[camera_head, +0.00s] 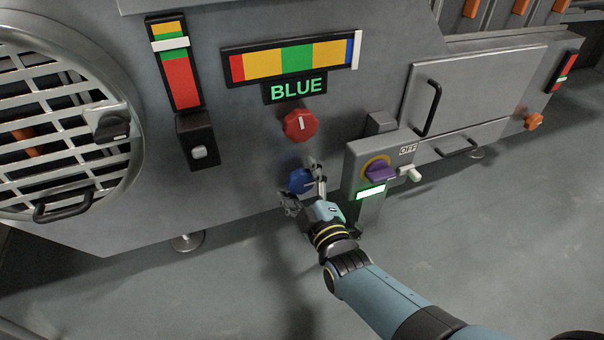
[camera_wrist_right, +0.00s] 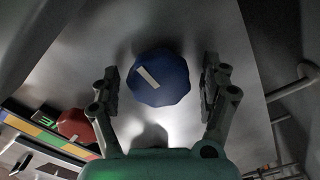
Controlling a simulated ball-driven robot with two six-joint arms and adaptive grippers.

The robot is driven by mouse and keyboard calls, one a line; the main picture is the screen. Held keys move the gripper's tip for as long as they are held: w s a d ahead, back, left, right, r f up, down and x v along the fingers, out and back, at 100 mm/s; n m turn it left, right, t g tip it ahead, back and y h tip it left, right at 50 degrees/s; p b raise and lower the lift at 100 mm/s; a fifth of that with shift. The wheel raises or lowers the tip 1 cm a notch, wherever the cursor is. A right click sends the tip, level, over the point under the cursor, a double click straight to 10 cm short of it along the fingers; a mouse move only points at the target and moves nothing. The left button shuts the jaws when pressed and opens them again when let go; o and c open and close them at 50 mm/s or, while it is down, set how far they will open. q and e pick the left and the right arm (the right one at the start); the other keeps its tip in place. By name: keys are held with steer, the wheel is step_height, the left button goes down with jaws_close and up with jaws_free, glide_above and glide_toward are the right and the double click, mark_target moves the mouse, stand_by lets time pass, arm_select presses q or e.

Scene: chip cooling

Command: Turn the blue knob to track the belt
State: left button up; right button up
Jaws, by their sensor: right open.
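The blue knob (camera_head: 299,182) sits low on the grey machine panel, below the red knob (camera_head: 300,125). My right gripper (camera_head: 304,187) is at the blue knob, with its fingers on either side of it. In the right wrist view the blue knob (camera_wrist_right: 158,77) has a white mark and lies between the open fingers of the right gripper (camera_wrist_right: 161,85), with a gap on both sides. A gauge (camera_head: 290,61) has a white marker at its far right, by the blue end. The sign below it (camera_head: 296,87) reads BLUE. My left gripper is not in view.
A pedestal (camera_head: 369,150) with a purple knob (camera_head: 380,170), a white lever and an OFF label stands close right of my gripper. A vertical gauge (camera_head: 174,62) and a switch box (camera_head: 197,143) are to the left. The floor in front is clear.

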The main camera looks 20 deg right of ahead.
steer(key=shift+c, duration=0.2)
steer(key=c, duration=1.1)
steer(key=shift+c, duration=0.2)
